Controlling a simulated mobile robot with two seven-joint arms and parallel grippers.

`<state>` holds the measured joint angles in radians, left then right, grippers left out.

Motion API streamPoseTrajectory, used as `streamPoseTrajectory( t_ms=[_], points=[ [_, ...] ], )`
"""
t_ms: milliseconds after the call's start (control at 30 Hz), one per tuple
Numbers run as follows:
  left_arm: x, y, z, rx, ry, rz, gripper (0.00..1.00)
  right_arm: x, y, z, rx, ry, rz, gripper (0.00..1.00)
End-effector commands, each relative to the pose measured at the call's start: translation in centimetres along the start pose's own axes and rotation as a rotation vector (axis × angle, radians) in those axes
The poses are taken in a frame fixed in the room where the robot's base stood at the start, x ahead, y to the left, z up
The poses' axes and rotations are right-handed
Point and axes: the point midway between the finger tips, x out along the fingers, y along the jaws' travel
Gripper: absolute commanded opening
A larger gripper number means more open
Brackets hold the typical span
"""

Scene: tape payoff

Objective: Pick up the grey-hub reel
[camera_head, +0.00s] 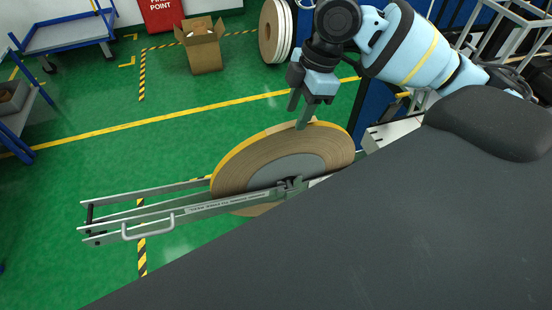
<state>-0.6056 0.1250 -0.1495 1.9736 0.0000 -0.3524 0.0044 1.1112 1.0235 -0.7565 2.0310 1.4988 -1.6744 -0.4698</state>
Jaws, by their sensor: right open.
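The grey-hub reel (235,173) is a wide brown tape roll with a yellow outer edge and a grey centre disc. It stands on edge in a metal payoff frame (180,216), with its lower part partly hidden behind the frame's rail. My right gripper (299,112) comes down from the upper right. Its fingers are open at the reel's upper rim; one finger overlaps the rim in the picture. I cannot tell whether it touches. My left gripper does not show.
An open cardboard box (205,52) and white-sided reels (272,32) stand on the green floor at the back. Blue carts (66,38) are at the left. My dark body covers the lower right. The floor left of the reel is mostly clear.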

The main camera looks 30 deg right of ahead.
Motion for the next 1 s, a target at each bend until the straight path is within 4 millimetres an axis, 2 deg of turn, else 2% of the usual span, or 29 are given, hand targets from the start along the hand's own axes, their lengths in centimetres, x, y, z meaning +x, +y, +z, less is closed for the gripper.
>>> streamPoseTrajectory(
  t_ms=[233,400,667,1000],
  points=[
    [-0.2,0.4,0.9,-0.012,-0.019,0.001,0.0,0.3,0.0,0.0,0.0,0.0,-0.002,0.42],
    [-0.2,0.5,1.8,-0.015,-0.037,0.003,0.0,2.0,0.0,0.0,0.001,-0.001,-0.004,0.42],
    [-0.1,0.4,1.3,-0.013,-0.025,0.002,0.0,3.0,0.0,-0.1,0.0,0.001,0.0,0.42],
    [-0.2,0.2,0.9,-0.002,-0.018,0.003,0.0,7.3,0.1,-0.7,0.001,0.0,-0.001,0.42]
  ],
)
